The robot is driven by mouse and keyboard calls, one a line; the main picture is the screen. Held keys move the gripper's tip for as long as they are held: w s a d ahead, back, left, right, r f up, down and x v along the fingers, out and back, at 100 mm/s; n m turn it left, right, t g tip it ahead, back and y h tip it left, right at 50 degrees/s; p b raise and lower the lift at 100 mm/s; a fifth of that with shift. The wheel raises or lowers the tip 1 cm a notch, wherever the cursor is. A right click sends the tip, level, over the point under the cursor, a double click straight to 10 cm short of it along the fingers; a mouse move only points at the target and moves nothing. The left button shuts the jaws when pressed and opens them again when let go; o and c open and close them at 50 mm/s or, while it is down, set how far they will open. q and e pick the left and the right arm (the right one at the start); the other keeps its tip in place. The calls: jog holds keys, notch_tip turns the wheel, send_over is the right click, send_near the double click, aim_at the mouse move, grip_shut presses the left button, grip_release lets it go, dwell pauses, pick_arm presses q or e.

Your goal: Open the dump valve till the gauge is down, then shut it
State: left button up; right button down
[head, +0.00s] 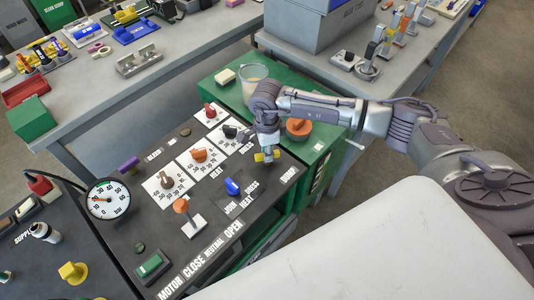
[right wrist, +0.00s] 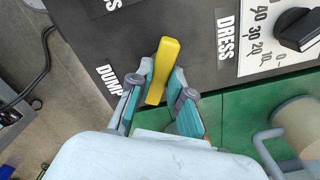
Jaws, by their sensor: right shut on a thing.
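The yellow dump valve handle (right wrist: 165,66) stands on the dark panel beside the DUMP label (right wrist: 110,81) in the right wrist view. My right gripper (right wrist: 161,76) is shut on it, one teal finger on each side. In the head view the handle (head: 267,156) shows just below my right gripper (head: 267,147), which hides part of it. The round white gauge (head: 107,198) is at the left of the panel. Its red needle points left, in the low part of the scale; the exact reading is too small to tell. My left gripper is out of view.
Close by on the panel are a blue lever (head: 232,187), an orange-topped lever (head: 181,205) and several dials. A glass beaker (head: 254,85) and an orange knob (head: 299,127) stand on the green surface behind. A pale surface (head: 310,260) fills the near right.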

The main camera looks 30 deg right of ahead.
jog(key=m+b, duration=0.2)
jog(key=m, duration=0.3)
jog(key=shift+m, duration=0.3)
jog(key=m+b, duration=0.1)
jog(key=m, duration=0.4)
dwell(0.4)
jog(key=c, duration=1.1)
grip_release()
jog(key=shift+r, duration=0.1)
notch_tip(320, 180, up, 12)
jog(key=shift+f, duration=0.1)
